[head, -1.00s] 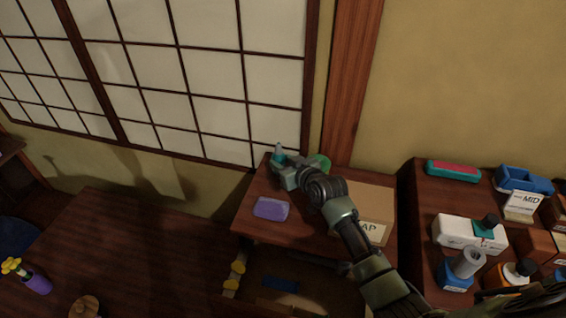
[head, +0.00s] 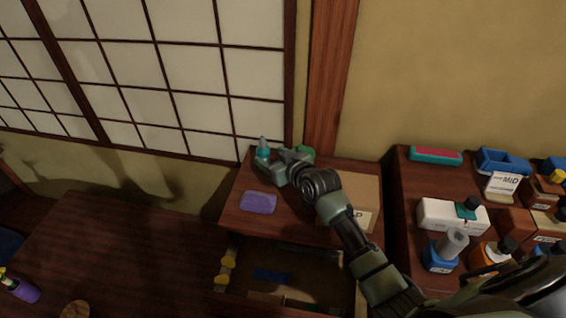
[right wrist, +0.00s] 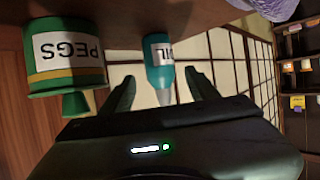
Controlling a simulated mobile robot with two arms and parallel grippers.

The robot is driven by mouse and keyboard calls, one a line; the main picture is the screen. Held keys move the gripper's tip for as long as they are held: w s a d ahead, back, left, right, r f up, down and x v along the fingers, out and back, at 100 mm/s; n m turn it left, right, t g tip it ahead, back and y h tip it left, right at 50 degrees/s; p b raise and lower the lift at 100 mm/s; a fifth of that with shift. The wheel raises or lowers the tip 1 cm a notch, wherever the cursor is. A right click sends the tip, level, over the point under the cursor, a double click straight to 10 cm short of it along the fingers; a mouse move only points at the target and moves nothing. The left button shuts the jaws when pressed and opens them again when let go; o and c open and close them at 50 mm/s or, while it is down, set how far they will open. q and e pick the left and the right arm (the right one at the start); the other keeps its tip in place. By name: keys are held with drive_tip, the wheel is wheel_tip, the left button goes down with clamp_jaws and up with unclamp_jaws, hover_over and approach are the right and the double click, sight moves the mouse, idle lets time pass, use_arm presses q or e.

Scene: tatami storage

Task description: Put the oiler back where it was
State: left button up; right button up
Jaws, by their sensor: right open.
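The oiler (head: 263,153), a small teal bottle with a pointed spout, stands upright at the back left of the small wooden stand. In the right wrist view the oiler (right wrist: 160,62), with an "OIL" label, appears upside down between the two fingers. My right gripper (head: 281,156) is open just to the right of it in the head view. Its fingers (right wrist: 160,76) show apart on either side of the spout, with gaps to the bottle. My left gripper is not in view.
A green "PEGS" tin (right wrist: 66,58) stands beside the oiler; its top (head: 305,152) shows behind my wrist. A purple cloth-like block (head: 258,202) lies at the stand's front left. A cardboard box (head: 361,195) is at right. An open compartment below holds a blue item (head: 272,276).

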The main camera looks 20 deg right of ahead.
drive_tip(key=v, duration=0.9)
drive_tip(key=shift+s, duration=0.2)
